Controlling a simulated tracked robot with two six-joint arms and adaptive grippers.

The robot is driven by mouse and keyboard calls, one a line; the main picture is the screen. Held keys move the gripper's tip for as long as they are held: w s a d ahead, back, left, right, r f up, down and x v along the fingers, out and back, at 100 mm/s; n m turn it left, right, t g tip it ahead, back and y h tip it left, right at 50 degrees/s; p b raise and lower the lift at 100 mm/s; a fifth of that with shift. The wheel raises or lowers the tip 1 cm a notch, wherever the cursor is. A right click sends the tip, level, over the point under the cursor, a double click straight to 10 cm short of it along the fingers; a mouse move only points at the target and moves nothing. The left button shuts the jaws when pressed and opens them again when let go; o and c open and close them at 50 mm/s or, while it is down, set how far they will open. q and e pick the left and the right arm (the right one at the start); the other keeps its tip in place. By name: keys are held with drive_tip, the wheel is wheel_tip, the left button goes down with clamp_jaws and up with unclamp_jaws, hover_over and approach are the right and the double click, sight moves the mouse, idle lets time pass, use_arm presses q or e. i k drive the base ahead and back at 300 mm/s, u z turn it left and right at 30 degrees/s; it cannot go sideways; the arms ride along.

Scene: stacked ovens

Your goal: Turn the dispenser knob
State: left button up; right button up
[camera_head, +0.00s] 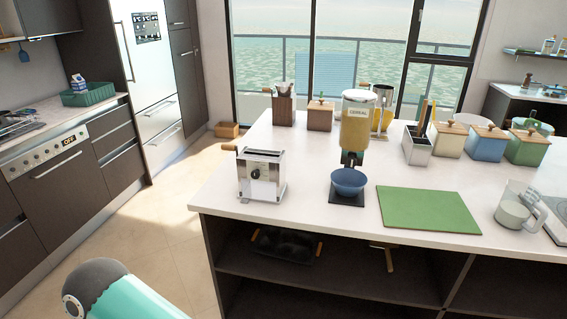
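The cereal dispenser (356,124) stands upright on the white island counter, left of the green board. It has a clear body full of yellow cereal and a "CEREAL" label. Its dark lower part with the spout (350,157) sits above a blue bowl (349,181) on a dark base. A teal and grey part of my arm shows at the bottom left. Neither of my grippers is in view.
A silver toaster (262,176) stands left of the dispenser. A green cutting board (429,209) lies to its right, with a glass jug (516,208) farther right. Several wooden-lidded canisters (486,142) stand behind. The counter's front edge (330,226) is clear.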

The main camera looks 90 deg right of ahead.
sight(352, 162)
drive_tip(key=u, duration=0.3)
drive_tip(key=i, duration=0.2)
drive_tip(key=z, duration=2.95)
drive_tip(key=k, duration=0.55)
drive_tip(key=z, duration=0.25)
drive_tip(key=i, duration=0.55)
drive_tip(key=u, duration=0.2)
drive_tip(key=k, duration=0.5)
drive_tip(key=z, duration=0.15)
drive_tip(key=i, duration=0.25)
